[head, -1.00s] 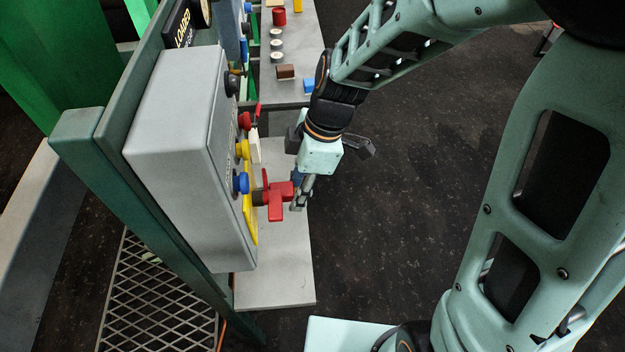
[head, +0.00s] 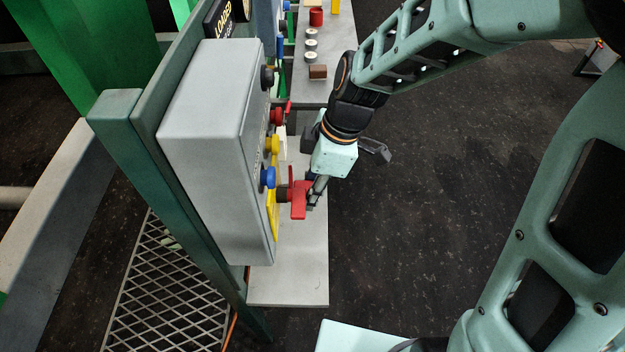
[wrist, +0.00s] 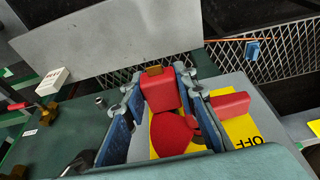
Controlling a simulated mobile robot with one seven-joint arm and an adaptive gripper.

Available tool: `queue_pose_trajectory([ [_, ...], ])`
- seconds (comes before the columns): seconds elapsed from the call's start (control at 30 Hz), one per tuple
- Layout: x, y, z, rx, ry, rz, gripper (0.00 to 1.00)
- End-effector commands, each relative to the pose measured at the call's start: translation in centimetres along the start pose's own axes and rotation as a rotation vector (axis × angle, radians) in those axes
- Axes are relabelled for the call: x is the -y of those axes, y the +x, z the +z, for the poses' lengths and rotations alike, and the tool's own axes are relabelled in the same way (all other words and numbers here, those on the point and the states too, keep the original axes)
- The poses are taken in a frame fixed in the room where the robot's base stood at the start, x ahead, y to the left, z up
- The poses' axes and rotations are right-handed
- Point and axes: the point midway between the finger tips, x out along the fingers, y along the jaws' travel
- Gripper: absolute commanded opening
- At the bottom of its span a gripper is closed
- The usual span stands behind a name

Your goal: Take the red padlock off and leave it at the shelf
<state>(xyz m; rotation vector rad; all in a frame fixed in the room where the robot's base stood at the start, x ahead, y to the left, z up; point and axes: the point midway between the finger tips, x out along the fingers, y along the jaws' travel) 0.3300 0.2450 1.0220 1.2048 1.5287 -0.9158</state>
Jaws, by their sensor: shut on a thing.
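The red padlock (wrist: 160,92) is a red block with a brass-coloured patch on its end. It sits between the blue finger pads of my gripper (wrist: 158,105), which is shut on it. In the head view the padlock (head: 301,200) is at the front of the grey control box, against a red switch handle (head: 292,184). The handle's round hub (wrist: 172,134) and red bar (wrist: 230,105) show over a yellow OFF plate (wrist: 243,132). The shackle is mostly hidden. A light grey shelf board (head: 290,285) lies below the box.
The grey control box (head: 215,150) carries blue (head: 267,178), yellow (head: 272,145) and red (head: 277,116) buttons. A farther grey surface (head: 312,88) holds several small items. Wire mesh (head: 155,285) lies at lower left. Dark floor to the right is open.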

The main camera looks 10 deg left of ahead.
Motion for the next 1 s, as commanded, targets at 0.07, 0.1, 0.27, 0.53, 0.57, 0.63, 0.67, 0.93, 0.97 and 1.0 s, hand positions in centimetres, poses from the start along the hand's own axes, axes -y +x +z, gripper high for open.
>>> queue_pose_trajectory([
  [0.07,0.0,0.0,0.0,0.0,0.0,0.0,0.0],
  [0.1,0.0,0.0,0.0,0.0,0.0,0.0,0.0],
  [0.27,0.0,-0.1,0.2,0.001,0.0,0.001,0.0],
  [0.53,0.0,-0.1,0.4,0.001,0.001,0.001,0.0],
  [0.57,0.0,-0.1,0.5,0.001,0.001,0.001,0.0],
  [0.63,-0.1,-0.2,0.8,0.001,0.002,0.001,0.0],
  [0.67,-0.1,-0.2,0.9,0.0,0.003,0.001,0.0],
  [0.93,0.0,-0.5,1.9,0.0,0.002,0.0,0.0],
  [0.97,0.0,-0.6,2.1,0.0,0.002,0.0,0.0],
  [1.0,0.0,-0.6,2.2,0.0,0.002,0.001,0.0],
])
